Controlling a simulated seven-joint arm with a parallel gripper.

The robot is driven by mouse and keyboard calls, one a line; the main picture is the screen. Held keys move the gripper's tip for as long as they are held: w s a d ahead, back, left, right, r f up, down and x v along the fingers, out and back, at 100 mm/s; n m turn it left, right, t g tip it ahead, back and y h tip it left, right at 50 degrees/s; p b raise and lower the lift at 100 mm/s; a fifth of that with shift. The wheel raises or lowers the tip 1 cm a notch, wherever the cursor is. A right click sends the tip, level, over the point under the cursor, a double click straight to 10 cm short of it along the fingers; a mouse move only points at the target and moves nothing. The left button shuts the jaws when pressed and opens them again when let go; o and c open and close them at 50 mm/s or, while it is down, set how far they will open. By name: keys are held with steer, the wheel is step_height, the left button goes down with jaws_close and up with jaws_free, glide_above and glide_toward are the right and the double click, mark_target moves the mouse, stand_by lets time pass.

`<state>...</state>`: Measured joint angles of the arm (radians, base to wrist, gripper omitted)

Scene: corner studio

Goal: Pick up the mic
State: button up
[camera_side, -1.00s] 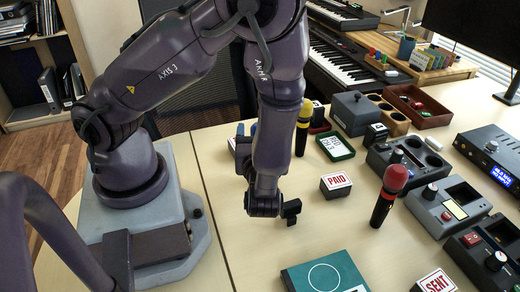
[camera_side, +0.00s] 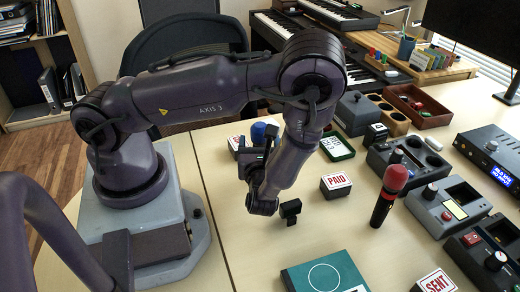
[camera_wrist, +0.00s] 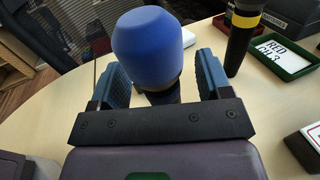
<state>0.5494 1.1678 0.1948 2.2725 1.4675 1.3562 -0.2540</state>
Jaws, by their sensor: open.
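A mic with a blue head (camera_wrist: 147,45) stands upright in the wrist view, and its dark body shows just below the head. My gripper (camera_wrist: 160,70) is open, with one blue-grey finger on each side of this mic. A gap shows at the right finger; the head overlaps the left finger in the picture, so contact there is unclear. In the side view the blue head (camera_side: 258,132) shows at my gripper (camera_side: 256,143), whose body hides the lower mic. A red-headed mic (camera_side: 387,190) stands to the right. A yellow-banded mic (camera_wrist: 242,33) stands right of my gripper in the wrist view.
A green-rimmed tray (camera_side: 337,147) and a PAID block (camera_side: 335,185) are to the right. A small black object (camera_side: 290,211) lies in front of my wrist. A teal box (camera_side: 325,274) is nearer the camera. Consoles (camera_side: 448,205) fill the right side.

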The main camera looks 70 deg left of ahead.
steer(key=shift+w+a, duration=0.25)
steer(key=shift+a, duration=0.45)
steer(key=c, duration=1.1)
steer(key=shift+r, duration=0.1)
